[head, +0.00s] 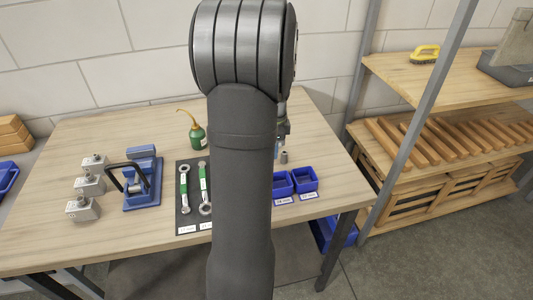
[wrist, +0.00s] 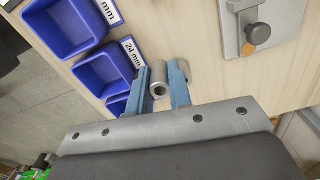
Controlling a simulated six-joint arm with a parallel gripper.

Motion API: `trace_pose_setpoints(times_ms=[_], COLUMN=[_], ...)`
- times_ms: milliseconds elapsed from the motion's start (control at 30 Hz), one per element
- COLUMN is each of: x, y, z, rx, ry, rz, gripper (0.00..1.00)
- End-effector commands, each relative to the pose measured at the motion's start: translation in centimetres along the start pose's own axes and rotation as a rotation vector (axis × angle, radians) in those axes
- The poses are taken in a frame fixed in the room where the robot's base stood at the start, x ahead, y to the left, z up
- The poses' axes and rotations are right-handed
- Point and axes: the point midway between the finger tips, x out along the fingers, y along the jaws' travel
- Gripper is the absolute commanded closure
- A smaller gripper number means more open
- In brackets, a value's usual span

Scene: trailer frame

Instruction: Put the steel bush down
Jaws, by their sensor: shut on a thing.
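The steel bush (wrist: 159,82) is a short grey hollow cylinder between the two blue fingers of my gripper (wrist: 160,88) in the wrist view. The gripper is shut on it. In the head view, my gripper (head: 282,138) is mostly hidden behind my arm. A small grey cylinder (head: 284,157) shows just below it, above or at the table behind the blue bins; contact with the table cannot be told. Another grey rounded piece (wrist: 185,68) shows beside the right fingertip, partly hidden.
Blue bins (head: 305,188) with size labels stand at the table's right edge; a label reads 24 mm in the wrist view (wrist: 131,52). A grey plate with a knob (wrist: 257,34) lies nearby. Wrenches on a black mat (head: 181,222), a green oil can (head: 197,138) and a blue fixture (head: 151,196) are left.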

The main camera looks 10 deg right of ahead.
Motion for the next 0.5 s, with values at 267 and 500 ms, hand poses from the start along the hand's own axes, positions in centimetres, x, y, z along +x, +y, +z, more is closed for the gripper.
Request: trace_pose_setpoints(times_ms=[267, 500], x=[-3.7, -5.2], y=[4.0, 5.0], z=[-4.6, -6.3], rx=[0.005, -0.002], ry=[0.001, 0.0], rz=[-0.003, -0.001], gripper=[1.0, 1.0])
